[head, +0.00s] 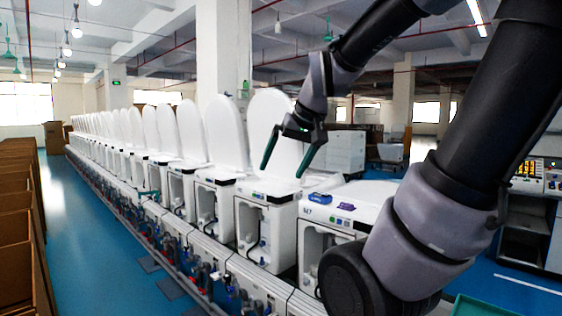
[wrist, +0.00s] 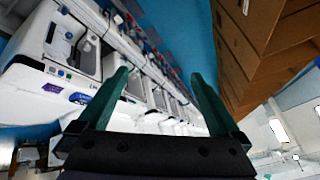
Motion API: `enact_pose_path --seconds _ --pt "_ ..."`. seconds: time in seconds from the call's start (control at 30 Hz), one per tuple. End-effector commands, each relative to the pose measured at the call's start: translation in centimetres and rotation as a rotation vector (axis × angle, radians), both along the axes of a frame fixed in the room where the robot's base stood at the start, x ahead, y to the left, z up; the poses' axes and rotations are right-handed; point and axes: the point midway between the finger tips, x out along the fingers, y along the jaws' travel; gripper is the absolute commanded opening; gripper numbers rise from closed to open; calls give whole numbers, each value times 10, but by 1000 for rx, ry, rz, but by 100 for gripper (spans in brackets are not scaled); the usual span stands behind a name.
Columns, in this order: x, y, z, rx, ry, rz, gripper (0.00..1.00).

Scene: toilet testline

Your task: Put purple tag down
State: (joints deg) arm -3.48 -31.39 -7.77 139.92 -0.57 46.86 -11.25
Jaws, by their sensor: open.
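The purple tag (head: 346,206) is a small flat piece lying on the white top of the nearest toilet unit (head: 330,217), right of a blue tag (head: 318,198). In the wrist view the purple tag (wrist: 79,98) shows at the left, close to the blue tag (wrist: 52,88), outside the fingers. My gripper (head: 283,170) is open, with two dark green fingers pointing down in front of a raised white lid (head: 275,118). It is above and to the left of the purple tag. Nothing shows between the fingers (wrist: 160,75).
A long row of white toilets with raised lids (head: 190,130) runs back to the left on a testline with hoses below. Brown boxes (head: 15,220) line the left edge. The blue floor aisle (head: 85,240) between is clear. A control console (head: 528,205) stands at the right.

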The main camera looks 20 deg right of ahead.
Motion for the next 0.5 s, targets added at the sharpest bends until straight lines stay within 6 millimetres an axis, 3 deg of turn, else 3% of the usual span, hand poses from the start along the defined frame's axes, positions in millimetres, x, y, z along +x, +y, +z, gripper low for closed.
enact_pose_path --seconds 0.1,0.2,0.5 --pt "-34 19 15 50 -26 -64 100" --pt "-51 28 19 76 -32 -100 100" --pt "-61 33 20 92 -31 -125 100"
